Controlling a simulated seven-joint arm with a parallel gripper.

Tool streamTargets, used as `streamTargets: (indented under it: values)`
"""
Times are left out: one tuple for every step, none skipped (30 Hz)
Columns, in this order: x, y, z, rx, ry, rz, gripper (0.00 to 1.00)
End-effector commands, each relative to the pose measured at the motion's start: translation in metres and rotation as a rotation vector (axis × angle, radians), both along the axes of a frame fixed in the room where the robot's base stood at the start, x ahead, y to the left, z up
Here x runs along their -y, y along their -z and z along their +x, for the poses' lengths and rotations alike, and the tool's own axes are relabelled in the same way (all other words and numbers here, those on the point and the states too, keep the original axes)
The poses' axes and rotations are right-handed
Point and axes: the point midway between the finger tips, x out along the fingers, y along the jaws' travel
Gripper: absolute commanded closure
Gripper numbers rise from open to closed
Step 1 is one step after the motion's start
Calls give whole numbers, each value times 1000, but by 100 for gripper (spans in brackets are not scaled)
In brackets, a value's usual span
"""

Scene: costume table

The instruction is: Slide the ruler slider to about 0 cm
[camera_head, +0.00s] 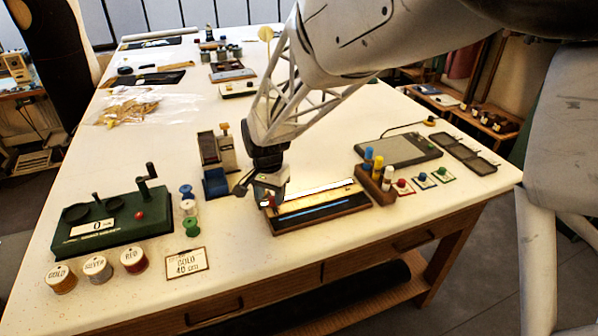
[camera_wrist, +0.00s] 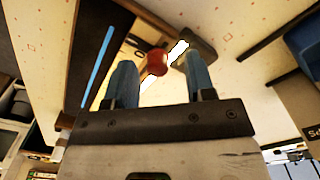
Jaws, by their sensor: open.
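The ruler (camera_head: 320,214) is a dark wooden block with a pale scale and a blue strip, lying near the table's front edge. Its blue strip (camera_wrist: 97,66) also shows in the wrist view. The slider's red knob (camera_head: 271,199) is at the ruler's left end in the head view. In the wrist view the red knob (camera_wrist: 157,61) appears between the two blue-grey fingers. My gripper (camera_head: 268,190) is low over the ruler's left end, and its fingers (camera_wrist: 160,72) are open with gaps beside the knob. The scale markings are too small or overexposed to read.
Several spools (camera_head: 189,207) and a green winding machine (camera_head: 112,222) stand left of the ruler. A card reading gold 40 cm (camera_head: 187,263) lies front left. A wooden rack of coloured pegs (camera_head: 376,184) stands close to the ruler's right end. A blue-based stand (camera_head: 215,183) is just left of my gripper.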

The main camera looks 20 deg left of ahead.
Motion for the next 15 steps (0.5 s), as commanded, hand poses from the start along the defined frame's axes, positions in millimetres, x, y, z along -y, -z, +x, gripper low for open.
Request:
streamTargets:
  values:
    - [0, -5, 0, 1, 0, 1, 50]
    - [0, -8, 0, 2, 0, 2, 50]
    - [0, -13, 0, 2, 0, 2, 50]
    - [0, -17, 0, 3, 0, 3, 50]
    - [0, -21, 0, 2, 0, 3, 50]
    - [-1, -26, 0, 2, 0, 3, 50]
    - [-1, -30, 0, 3, 0, 3, 50]
    - [-1, -34, 0, 3, 0, 3, 50]
    - [-1, -39, 0, 3, 0, 3, 50]
    - [-1, -43, 0, 2, 0, 2, 50]
    - [-1, -46, 0, 2, 0, 2, 50]
    - [-1, -51, 0, 2, 0, 3, 50]
    - [-1, -54, 0, 2, 0, 3, 50]
    - [-1, -57, 0, 2, 0, 3, 50]
    - [-1, -60, 0, 2, 0, 2, 50]
